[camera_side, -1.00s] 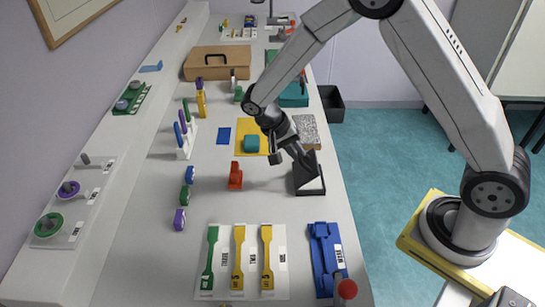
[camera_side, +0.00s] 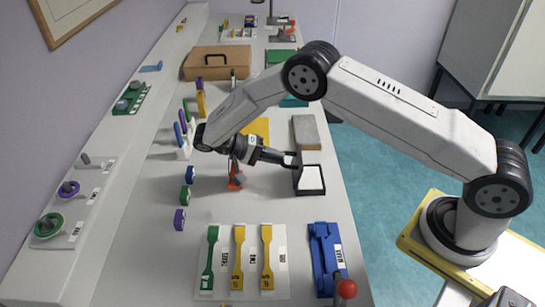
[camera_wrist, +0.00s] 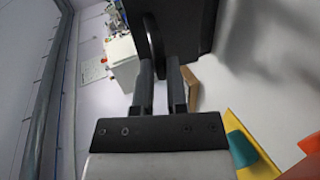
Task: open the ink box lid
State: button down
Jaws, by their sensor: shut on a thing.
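The ink box (camera_side: 312,190) is a black box near the right edge of the bench. Its white inside shows from above in the side view. Its black lid (camera_side: 297,174) appears raised on the left side, seen nearly edge-on. My gripper (camera_side: 291,160) reaches it from the left, lying almost level. In the wrist view the dark lid (camera_wrist: 187,28) fills the top middle, and my gripper's fingers (camera_wrist: 162,80) are shut on its edge or tab. The exact grip point is partly hidden.
An orange-red stand (camera_side: 235,184) lies below my wrist. A grey block (camera_side: 305,132) sits behind the box. A blue holder (camera_side: 323,258) and a board of dumbbell pieces (camera_side: 225,284) lie in front. Free bench lies between the box and these.

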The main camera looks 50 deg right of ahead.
jog(key=shift+w+a+f, duration=0.15)
dwell(0.4)
jog(key=c, duration=0.6)
grip_release()
jog(key=shift+c, duration=0.2)
jog(key=s+r, duration=1.3)
jog(key=s, duration=0.1)
jog(key=shift+d, duration=0.4)
